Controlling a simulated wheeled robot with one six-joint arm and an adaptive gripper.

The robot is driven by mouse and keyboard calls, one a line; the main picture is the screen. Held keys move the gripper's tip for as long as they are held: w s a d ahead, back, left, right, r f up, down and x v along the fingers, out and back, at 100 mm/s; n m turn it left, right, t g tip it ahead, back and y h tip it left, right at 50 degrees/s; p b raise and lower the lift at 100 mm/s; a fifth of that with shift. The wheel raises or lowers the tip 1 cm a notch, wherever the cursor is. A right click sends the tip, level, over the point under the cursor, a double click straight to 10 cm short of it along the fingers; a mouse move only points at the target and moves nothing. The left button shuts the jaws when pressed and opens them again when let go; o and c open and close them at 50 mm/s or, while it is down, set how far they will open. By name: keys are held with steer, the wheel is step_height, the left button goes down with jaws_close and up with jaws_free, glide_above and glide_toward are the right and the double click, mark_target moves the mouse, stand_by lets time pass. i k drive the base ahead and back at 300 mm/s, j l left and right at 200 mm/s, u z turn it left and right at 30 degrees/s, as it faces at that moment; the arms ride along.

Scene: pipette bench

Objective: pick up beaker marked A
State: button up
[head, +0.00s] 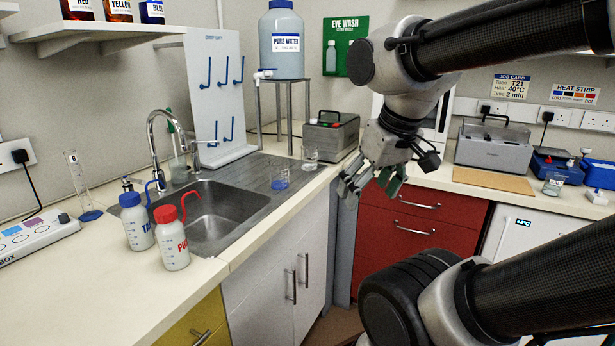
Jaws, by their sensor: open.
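My gripper (371,183) hangs open and empty at the end of my arm, in front of the red drawers. Its fingers point down. Another small beaker (553,184) with a pale label stands on the right-hand counter. My gripper is to the right of the first two and apart from all of them. No letter A is legible on any beaker.
A sink (205,212) with a curved tap lies left of the draining board (262,165). Blue-capped (136,222) and red-capped (172,238) wash bottles stand at its front. A pure water tank (283,45) stands behind. A grey box (330,135) occupies the corner.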

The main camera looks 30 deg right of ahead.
mark_target(309, 152)
steer(key=i+l, duration=0.15)
steer(key=l, duration=0.25)
steer(key=i+l, duration=0.15)
steer(key=l, duration=0.25)
steer(key=i+l, duration=0.1)
steer(key=l, duration=0.3)
steer(key=i+l, duration=0.15)
steer(key=l, duration=0.25)
steer(key=l+z, duration=0.05)
